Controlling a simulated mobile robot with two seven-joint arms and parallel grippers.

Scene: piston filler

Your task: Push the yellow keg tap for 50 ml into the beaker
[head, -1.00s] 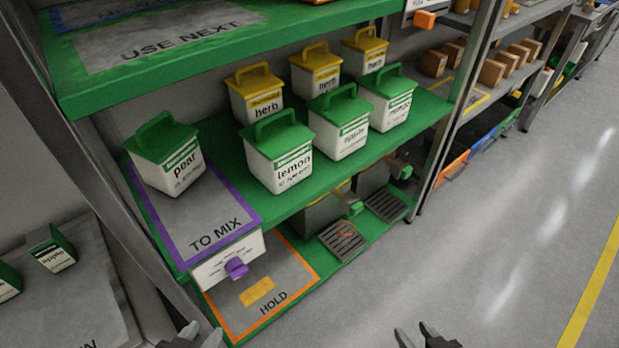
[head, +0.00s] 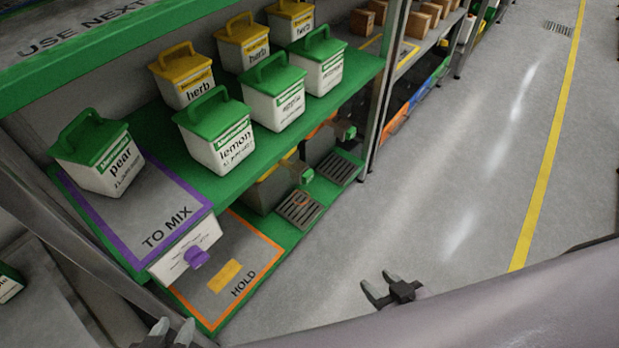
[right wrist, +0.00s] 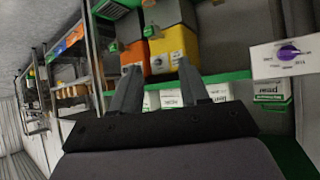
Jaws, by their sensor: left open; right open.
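The yellow keg (head: 270,188) stands on the lower green shelf, partly hidden under the shelf above. Its green tap (head: 306,176) points outward over a dark slatted drip tray (head: 299,208). The right wrist view, roughly upside down, shows the yellow keg (right wrist: 174,48) with a green tap (right wrist: 149,32) near it. I cannot make out a beaker in either view. My right gripper (head: 389,289) is open and empty over the floor in front of the shelf, apart from the keg. My left gripper (head: 172,334) is open at the bottom edge, below the HOLD area.
A second keg with drip tray (head: 337,168) stands beyond the first. White tubs, including the lemon tub (head: 218,140) and pear tub (head: 98,160), fill the shelf above. A purple knob (head: 196,258) sits on a white panel. The HOLD area (head: 245,285) and aisle floor are clear.

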